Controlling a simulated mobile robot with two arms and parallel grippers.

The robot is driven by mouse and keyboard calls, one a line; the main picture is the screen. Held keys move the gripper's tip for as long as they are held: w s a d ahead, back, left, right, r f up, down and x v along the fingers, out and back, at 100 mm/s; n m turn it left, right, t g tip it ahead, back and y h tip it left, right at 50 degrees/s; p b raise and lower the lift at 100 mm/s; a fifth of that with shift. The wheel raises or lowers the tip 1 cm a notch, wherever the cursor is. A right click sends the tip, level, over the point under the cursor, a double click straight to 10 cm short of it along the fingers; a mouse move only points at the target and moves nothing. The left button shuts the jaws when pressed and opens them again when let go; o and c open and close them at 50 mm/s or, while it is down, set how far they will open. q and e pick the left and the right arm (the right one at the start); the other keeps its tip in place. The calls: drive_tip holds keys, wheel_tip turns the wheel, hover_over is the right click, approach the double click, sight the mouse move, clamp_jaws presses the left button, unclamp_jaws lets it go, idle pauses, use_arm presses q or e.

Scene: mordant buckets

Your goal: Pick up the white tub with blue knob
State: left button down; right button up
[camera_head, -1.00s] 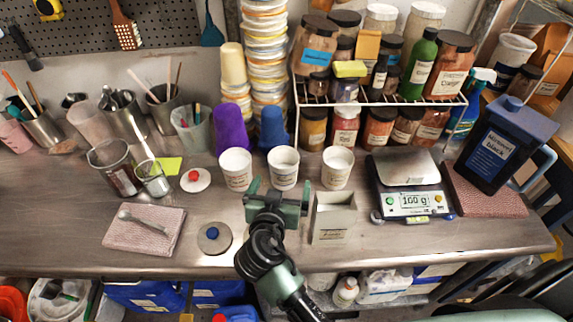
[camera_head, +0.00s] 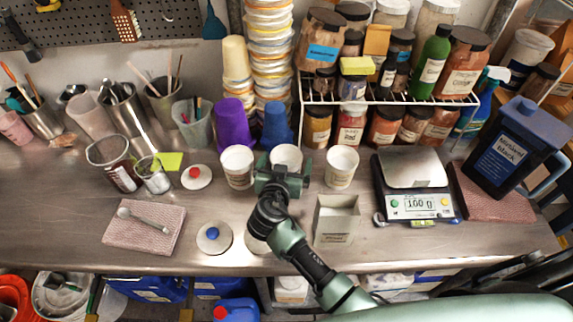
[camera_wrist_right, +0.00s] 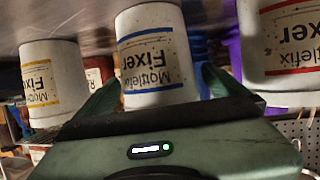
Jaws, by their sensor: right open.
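Three white tubs stand in a row on the steel counter. The middle tub (camera_head: 286,153) has a blue band and "Fixer" label in the right wrist view (camera_wrist_right: 156,60). The left tub (camera_head: 237,168) has a red band there (camera_wrist_right: 285,50), the right tub (camera_head: 341,167) a yellow band (camera_wrist_right: 52,85). A pale lid with a blue knob (camera_head: 214,238) lies flat on the counter, apart from the tubs. My right gripper (camera_head: 283,178) is open, its fingers either side of the middle tub, hiding its lower part in the head view. Contact is unclear. My left gripper is out of view.
A lid with a red knob (camera_head: 196,176) lies left of the tubs. An open grey box (camera_head: 336,218) stands right of my right arm, near a scale (camera_head: 412,180). Purple (camera_head: 232,125) and blue (camera_head: 277,127) cups stand behind the tubs. A folded cloth (camera_head: 145,228) lies left.

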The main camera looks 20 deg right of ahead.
drive_tip(key=c, duration=1.5)
drive_tip(key=shift+w, duration=0.1)
